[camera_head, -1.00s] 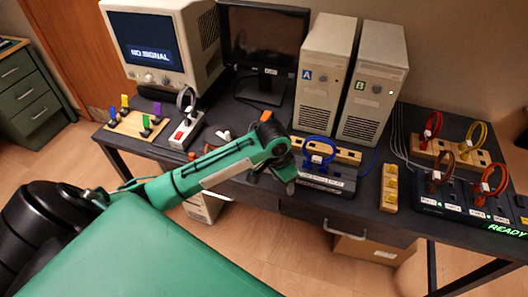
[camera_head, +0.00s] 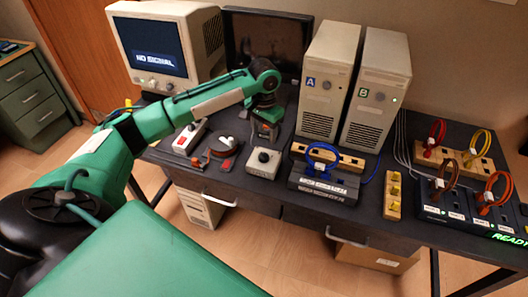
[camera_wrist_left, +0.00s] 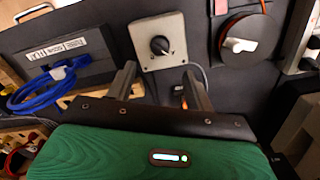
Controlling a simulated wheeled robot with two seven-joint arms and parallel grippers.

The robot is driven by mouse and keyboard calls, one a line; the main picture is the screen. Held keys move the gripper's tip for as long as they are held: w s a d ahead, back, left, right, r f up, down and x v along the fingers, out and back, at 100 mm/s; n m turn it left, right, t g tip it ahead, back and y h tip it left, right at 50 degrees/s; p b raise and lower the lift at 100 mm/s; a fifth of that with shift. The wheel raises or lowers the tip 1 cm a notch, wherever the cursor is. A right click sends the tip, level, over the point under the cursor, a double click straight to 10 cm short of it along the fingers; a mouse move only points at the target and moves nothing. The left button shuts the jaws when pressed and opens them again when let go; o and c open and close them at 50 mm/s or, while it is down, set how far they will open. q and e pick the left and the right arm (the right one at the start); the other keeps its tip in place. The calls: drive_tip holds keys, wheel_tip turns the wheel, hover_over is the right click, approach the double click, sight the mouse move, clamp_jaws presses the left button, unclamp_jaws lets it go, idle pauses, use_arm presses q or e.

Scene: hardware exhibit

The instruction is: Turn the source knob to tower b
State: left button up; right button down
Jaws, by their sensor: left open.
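A small grey box with a round black knob (camera_head: 263,156) stands on the dark desk; it also shows in the left wrist view (camera_wrist_left: 160,45). The knob carries a white pointer line, and its small labels are too small to read. Tower A (camera_head: 326,80) and tower B (camera_head: 377,90) stand upright behind it. My left gripper (camera_head: 266,138) is just behind and above the box in the head view. In the left wrist view its two fingers (camera_wrist_left: 160,82) are apart and empty, pointing toward the box, with the knob beyond the gap. My right gripper is out of view.
A monitor (camera_head: 157,48) reads "NO SIGNAL". A dark device with a blue cable (camera_head: 324,183) sits right of the knob box. A round disc with a white part (camera_head: 226,146) and a red-switch strip (camera_head: 189,137) lie left of it. Coloured cables (camera_head: 480,185) stand at right.

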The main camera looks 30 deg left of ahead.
sight(264, 154)
use_arm(q)
wheel_tip(264, 154, down, 10)
drive_tip(key=shift+r+p, duration=0.15)
drive_tip(key=shift+p, duration=0.35)
drive_tip(key=shift+c, duration=0.4)
